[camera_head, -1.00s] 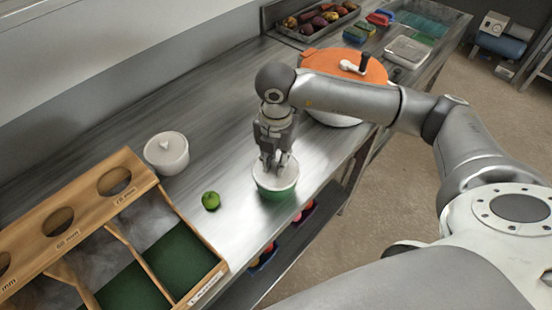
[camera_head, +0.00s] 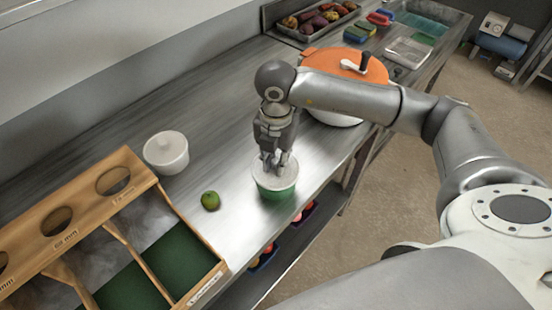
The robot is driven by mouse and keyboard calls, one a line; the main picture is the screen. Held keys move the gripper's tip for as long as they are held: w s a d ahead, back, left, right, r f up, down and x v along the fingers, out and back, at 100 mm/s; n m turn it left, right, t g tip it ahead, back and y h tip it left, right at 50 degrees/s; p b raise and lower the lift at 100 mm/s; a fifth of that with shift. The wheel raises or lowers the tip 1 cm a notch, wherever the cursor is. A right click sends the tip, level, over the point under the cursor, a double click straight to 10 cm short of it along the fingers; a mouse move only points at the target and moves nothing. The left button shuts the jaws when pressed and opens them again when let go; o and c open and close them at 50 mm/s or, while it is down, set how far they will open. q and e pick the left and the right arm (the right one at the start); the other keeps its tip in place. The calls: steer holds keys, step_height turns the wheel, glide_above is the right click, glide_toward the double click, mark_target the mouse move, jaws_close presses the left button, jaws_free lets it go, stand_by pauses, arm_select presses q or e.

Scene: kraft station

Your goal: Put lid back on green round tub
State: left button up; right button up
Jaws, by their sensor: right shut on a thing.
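The green round tub (camera_head: 277,193) stands upright on the steel counter near its front edge. Its pale, whitish lid (camera_head: 262,170) lies over the tub's top and looks level; I cannot tell whether it is fully seated. My right gripper (camera_head: 274,164) points down at the middle of the lid. It is shut on the lid, and its fingers hide the grasped part. My left gripper is not in view.
A lime (camera_head: 210,201) lies left of the tub. A wooden organiser (camera_head: 140,248) fills the front left. A large orange-lidded pot (camera_head: 343,66) stands behind my right arm. Counter behind the tub is clear.

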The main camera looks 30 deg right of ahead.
steer(key=shift+f+b, duration=0.2)
steer(key=shift+b, duration=0.3)
stand_by(1.2)
stand_by(0.3)
steer(key=o, duration=1.3)
steer(key=shift+r, duration=0.15)
steer(key=shift+r+p, duration=2.15)
steer(key=shift+r, duration=1.3)
jaws_close()
